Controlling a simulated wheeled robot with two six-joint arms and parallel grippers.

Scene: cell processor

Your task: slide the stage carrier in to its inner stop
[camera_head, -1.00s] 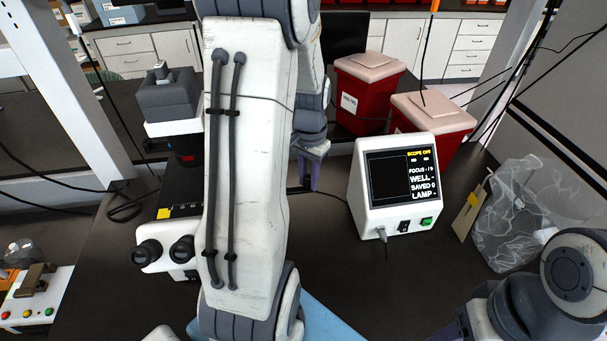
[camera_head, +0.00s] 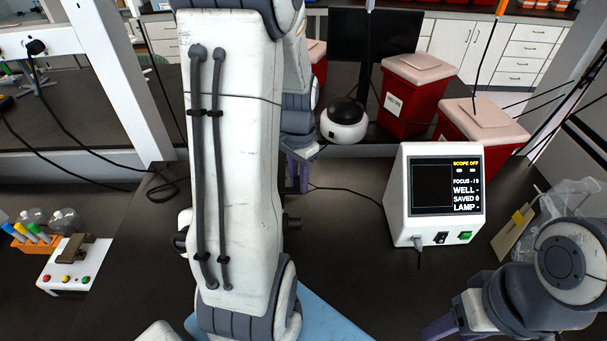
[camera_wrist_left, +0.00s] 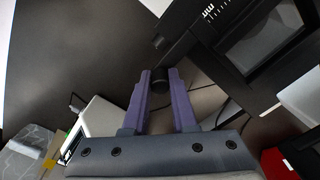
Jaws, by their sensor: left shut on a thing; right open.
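In the left wrist view a black stage (camera_wrist_left: 228,68), with white scale marks and a framed grey window, fills the upper right. I take it to include the stage carrier, but cannot tell where the carrier's edges or inner stop are. My left gripper (camera_wrist_left: 160,78) has its purple fingertips closed around a small black knob (camera_wrist_left: 160,70) beside the stage. In the head view my left gripper (camera_head: 298,174) shows behind my left arm, which hides most of the microscope; an eyepiece (camera_head: 292,222) peeks out. My right gripper (camera_head: 440,327) is partly visible at the bottom right, open and apart.
A white control box (camera_head: 401,200) with a screen reading SCOPE OFF stands right of my left arm. Red bins (camera_head: 408,108) stand behind it. A clear bag (camera_head: 560,215) lies at the right. A small button box (camera_head: 72,268) is at the left. Cables cross the table.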

